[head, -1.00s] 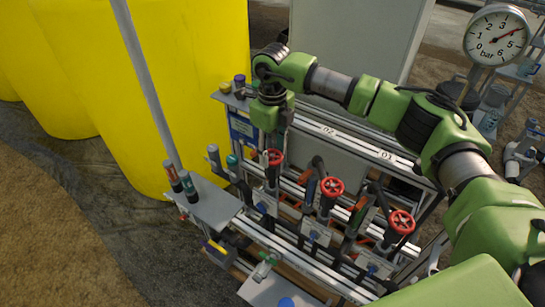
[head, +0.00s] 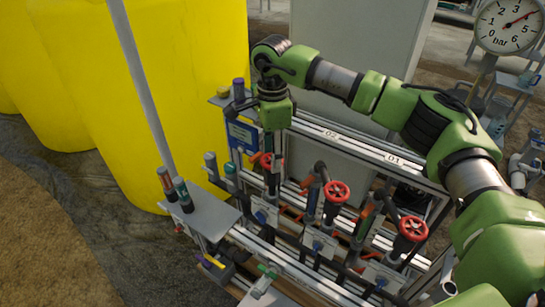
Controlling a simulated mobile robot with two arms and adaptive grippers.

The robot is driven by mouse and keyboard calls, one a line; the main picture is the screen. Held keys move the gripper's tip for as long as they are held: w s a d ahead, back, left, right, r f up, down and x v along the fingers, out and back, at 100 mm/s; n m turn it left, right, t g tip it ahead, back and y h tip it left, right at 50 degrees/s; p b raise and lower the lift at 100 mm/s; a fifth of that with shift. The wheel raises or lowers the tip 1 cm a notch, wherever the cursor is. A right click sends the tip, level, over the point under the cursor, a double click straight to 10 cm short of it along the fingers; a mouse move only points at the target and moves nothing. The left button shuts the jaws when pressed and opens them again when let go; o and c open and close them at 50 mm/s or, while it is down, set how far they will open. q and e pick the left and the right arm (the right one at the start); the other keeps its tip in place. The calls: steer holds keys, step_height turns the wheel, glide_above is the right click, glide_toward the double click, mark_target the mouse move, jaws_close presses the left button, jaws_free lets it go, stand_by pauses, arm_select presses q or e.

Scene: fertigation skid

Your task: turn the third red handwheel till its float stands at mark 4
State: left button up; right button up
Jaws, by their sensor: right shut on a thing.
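Three red handwheels stand in a slanting row on the skid. The leftmost red handwheel (head: 267,162) is farthest from me and partly hidden by my right gripper (head: 272,151). That gripper points down from the green wrist and is shut on this wheel. The middle red handwheel (head: 336,191) and the right red handwheel (head: 413,228) are untouched. The float and scale marks of the leftmost wheel's line are too small and too covered to read. My left gripper is not in view.
Large yellow tanks (head: 185,90) stand at the left, with a grey post before them. A grey shelf (head: 205,212) holds bottles. Rails carry labels 02 (head: 331,135) and 01 (head: 394,160). A pressure gauge (head: 509,26) is at the upper right.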

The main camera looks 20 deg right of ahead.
steer(key=shift+a+n+b, duration=0.1)
steer(key=shift+n+b, duration=0.45)
steer(key=shift+n, duration=1.65)
steer(key=o, duration=1.1)
step_height(320, 180, up, 12)
